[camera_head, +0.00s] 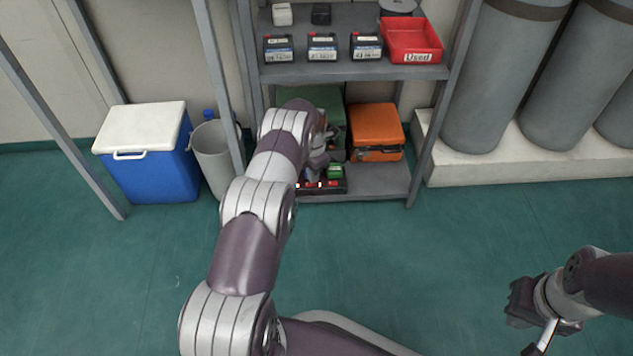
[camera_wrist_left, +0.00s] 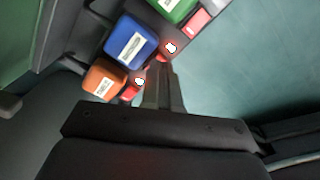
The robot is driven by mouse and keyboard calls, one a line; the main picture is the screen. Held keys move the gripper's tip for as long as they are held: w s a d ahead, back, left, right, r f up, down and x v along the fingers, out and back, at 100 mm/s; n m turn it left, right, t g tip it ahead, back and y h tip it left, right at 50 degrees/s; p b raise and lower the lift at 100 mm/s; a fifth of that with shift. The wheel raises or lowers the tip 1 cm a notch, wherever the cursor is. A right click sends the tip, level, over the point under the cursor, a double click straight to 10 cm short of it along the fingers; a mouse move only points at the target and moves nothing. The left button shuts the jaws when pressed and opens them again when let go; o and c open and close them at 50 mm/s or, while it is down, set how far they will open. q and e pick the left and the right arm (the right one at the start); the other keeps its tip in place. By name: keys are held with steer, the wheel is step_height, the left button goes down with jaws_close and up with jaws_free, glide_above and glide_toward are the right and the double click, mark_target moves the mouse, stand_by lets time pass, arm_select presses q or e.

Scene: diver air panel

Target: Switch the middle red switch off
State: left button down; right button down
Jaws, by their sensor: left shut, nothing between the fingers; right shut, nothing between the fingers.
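A dark power strip (camera_head: 340,187) lies on the lower shelf, with red switches along its front edge. In the left wrist view an orange plug block (camera_wrist_left: 105,80), a blue one (camera_wrist_left: 130,42) and a green one (camera_wrist_left: 174,8) stand in a row. The middle red switch (camera_wrist_left: 162,57) lies beside the blue block, partly hidden by my finger; a bright white spot shows there. Another such spot shows by the orange block's red switch (camera_wrist_left: 129,93). My left gripper (camera_wrist_left: 165,76) is shut and empty, its tips close to the middle switch; contact cannot be told. My right gripper (camera_head: 522,303) is shut and empty, away from the shelf.
An orange case (camera_head: 376,126) and a green case (camera_head: 328,104) stand behind the strip. Grey shelf posts (camera_head: 432,130) flank it. The upper shelf (camera_head: 345,71) holds battery packs and a red tray (camera_head: 411,38). Open floor lies in front.

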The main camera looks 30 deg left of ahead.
arm_select(q)
steer(key=shift+f+b, duration=0.75)
steer(key=shift+f, duration=0.15)
stand_by(0.3)
step_height(320, 180, up, 7)
steer(key=p, duration=0.5)
steer(key=shift+r, duration=0.1)
